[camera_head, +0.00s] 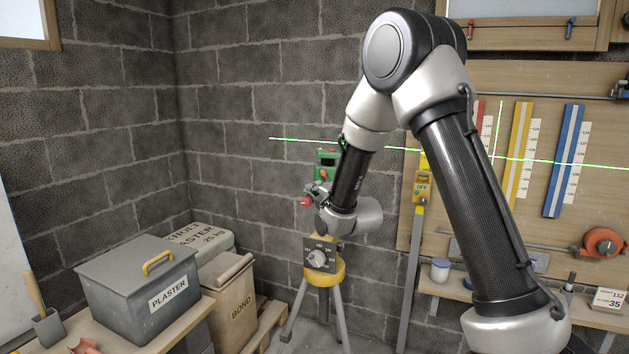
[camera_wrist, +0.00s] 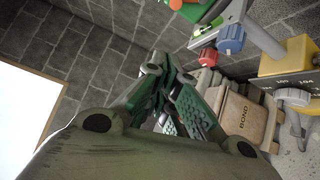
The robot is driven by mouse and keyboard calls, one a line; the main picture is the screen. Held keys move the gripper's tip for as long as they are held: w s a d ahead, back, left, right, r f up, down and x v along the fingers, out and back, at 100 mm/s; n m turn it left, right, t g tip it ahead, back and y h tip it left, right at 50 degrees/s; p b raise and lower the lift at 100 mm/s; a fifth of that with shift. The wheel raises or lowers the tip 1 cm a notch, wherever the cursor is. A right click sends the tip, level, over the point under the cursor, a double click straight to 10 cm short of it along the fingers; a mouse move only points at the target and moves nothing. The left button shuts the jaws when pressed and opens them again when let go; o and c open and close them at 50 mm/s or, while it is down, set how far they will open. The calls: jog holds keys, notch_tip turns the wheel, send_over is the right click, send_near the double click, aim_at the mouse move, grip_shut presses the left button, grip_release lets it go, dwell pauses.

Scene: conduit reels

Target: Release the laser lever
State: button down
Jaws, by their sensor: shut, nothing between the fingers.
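The laser (camera_head: 327,158) is a green unit on top of a yellow tripod and throws green lines on the wall. An orange knob (camera_head: 325,175) shows on its front, and in the wrist view it lies at the top edge, beside a green part (camera_wrist: 205,10). A red knob (camera_head: 306,201) sits lower, on a grey bracket. In the wrist view the red knob (camera_wrist: 235,31) and a blue knob (camera_wrist: 208,56) are right of my gripper (camera_wrist: 164,68). My gripper is shut and empty, apart from the knobs. I cannot tell which part is the lever.
The tripod's dial head (camera_head: 319,257) stands below the laser. A yellow staff receiver (camera_head: 422,190) is on a pole to the right. A plaster box (camera_head: 140,285) and a bond sack (camera_head: 228,295) stand at left. Block walls lie close behind.

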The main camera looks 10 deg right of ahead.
jog(key=x, duration=1)
jog(key=shift+s+d+r, duration=0.15)
jog(key=shift+d, duration=0.85)
jog(key=shift+s+d+r, duration=0.1)
jog(key=shift+d+r, duration=0.05)
jog(key=shift+d, duration=0.8)
